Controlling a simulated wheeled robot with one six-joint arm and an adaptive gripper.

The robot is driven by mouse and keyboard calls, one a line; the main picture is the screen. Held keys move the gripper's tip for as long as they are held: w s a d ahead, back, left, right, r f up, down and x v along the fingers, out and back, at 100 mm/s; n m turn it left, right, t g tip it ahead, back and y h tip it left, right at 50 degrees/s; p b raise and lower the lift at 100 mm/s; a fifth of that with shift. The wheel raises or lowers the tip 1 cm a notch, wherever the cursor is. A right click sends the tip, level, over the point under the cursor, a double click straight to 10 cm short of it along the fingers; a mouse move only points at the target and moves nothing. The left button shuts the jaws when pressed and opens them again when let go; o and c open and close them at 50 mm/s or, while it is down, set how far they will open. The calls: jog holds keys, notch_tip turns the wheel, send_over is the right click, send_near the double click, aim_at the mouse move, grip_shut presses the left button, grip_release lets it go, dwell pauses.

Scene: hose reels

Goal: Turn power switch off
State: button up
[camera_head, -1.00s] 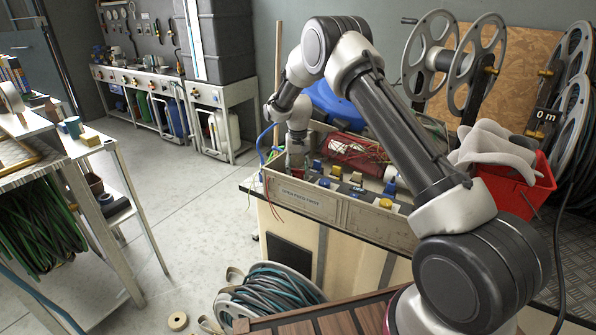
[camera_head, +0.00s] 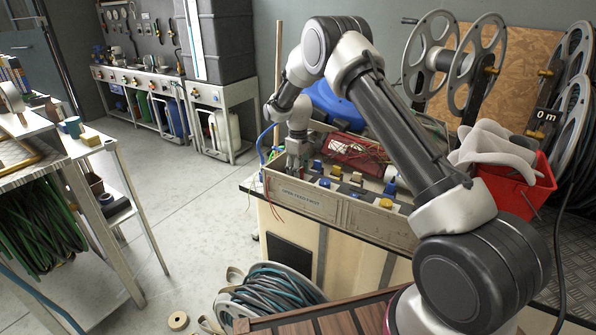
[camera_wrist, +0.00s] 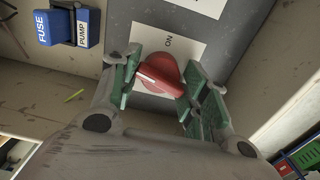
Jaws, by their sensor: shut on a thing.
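The power switch is a red rotary knob (camera_wrist: 160,74) with a pale pointer line, on a grey panel (camera_wrist: 240,30) with a white label reading ON. My gripper (camera_wrist: 158,85) has its green-padded fingers on either side of the knob in the wrist view and is shut on it. The pointer line is slanted, not lined up with the ON word. In the head view my gripper (camera_head: 292,170) reaches down into the left end of the long beige control box (camera_head: 340,208). The knob is hidden there behind the gripper and box wall.
A blue fuse block labelled FUSE and PUMP (camera_wrist: 68,27) sits near the knob. A red bin (camera_head: 520,185) and metal reels (camera_head: 475,62) stand to the right.

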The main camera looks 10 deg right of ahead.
jog(key=shift+n, duration=1.5)
jog(key=o, duration=0.8)
notch_tip(320, 180, up, 12)
